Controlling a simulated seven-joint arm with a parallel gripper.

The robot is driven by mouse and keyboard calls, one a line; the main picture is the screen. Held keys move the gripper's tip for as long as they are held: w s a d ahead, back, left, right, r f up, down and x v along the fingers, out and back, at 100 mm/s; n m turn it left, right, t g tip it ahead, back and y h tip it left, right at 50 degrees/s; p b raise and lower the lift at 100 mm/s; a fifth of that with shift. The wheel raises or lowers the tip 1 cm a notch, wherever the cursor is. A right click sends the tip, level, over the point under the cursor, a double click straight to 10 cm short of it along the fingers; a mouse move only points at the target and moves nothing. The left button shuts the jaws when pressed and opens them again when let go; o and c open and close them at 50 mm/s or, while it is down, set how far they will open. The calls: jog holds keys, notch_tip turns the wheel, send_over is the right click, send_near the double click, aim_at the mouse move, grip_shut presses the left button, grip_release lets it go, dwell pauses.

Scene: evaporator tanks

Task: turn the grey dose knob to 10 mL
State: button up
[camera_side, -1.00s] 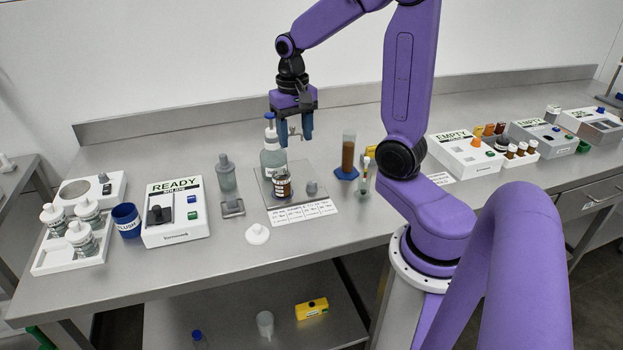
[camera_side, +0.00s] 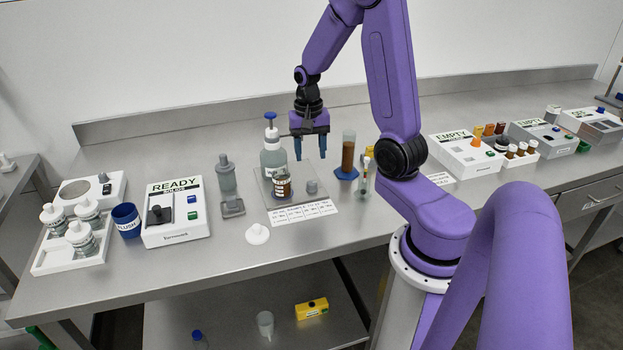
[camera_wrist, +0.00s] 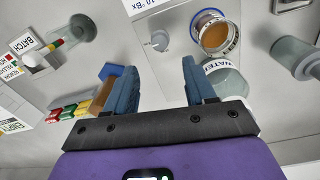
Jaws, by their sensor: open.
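The grey dose knob (camera_side: 312,187) is a small round knob on a pale plate (camera_side: 262,178), right of a jar of brown liquid (camera_side: 282,187). In the wrist view the knob (camera_wrist: 157,41) shows a narrow pointer part on one side; its setting cannot be read. My gripper (camera_side: 311,147) points down above and behind the knob, apart from it. Its two blue fingers are open and empty; in the wrist view the gap between the fingertips (camera_wrist: 161,72) lies just below the knob. A printed white card (camera_side: 303,211) lies at the plate's front edge.
A blue-topped water bottle (camera_side: 273,155) stands close left of my gripper. A brown-filled cylinder on a blue base (camera_side: 348,155) stands to its right, with a small tube (camera_side: 364,180) nearby. A grey dispenser (camera_side: 228,185) stands further left. The bench in front is mostly clear.

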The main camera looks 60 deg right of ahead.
aim_at(312, 183)
notch_tip(312, 183, down, 9)
jog(key=shift+s+d+f, duration=0.1)
jog(key=shift+s+f, duration=0.05)
jog(key=shift+f, duration=0.05)
dwell(0.3)
grip_shut()
